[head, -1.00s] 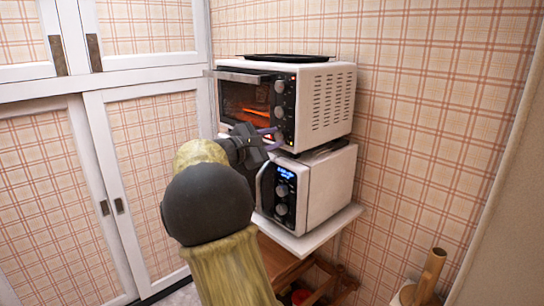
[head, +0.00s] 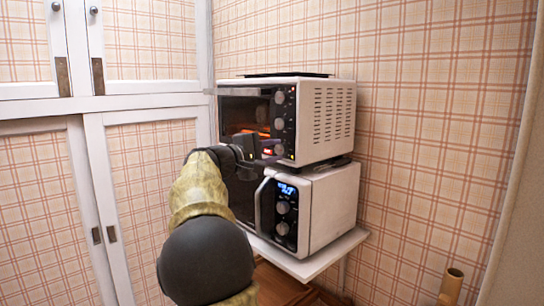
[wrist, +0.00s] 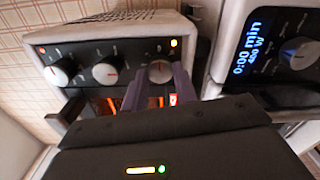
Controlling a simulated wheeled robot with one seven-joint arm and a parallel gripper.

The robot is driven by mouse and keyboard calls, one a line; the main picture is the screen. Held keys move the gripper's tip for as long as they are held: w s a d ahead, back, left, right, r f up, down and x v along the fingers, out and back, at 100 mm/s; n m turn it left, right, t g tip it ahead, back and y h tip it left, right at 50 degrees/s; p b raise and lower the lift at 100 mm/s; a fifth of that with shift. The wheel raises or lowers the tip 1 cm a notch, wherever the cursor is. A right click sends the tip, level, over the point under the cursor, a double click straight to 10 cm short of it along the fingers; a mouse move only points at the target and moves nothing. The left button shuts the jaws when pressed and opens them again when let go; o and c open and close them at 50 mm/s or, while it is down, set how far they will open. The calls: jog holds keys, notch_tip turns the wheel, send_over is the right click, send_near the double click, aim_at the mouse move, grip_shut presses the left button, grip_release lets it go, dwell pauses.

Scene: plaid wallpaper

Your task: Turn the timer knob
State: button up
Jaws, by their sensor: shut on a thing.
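The toaster oven (head: 322,118) stands on top of the microwave, with a column of three knobs on its black front panel. The top knob (head: 280,97) and the middle knob (head: 279,123) are clear of my gripper. My gripper (head: 274,150) is at the lowest knob, its purple fingers on either side of it. The labels are too small to read.
The microwave (head: 330,208) with a lit blue display sits just below on a white shelf (head: 318,262). A dark tray (head: 286,75) lies on top of the oven. White cabinets (head: 150,95) stand at the left. The oven's window glows orange inside.

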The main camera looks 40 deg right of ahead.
jog(key=shift+f, duration=0.1)
jog(key=o, duration=1)
jog(key=shift+c, duration=0.2)
jog(key=s+a+b, duration=0.1)
jog(key=a, duration=1.6)
jog(key=shift+s+a+b, duration=0.2)
jog(key=shift+b, duration=0.2)
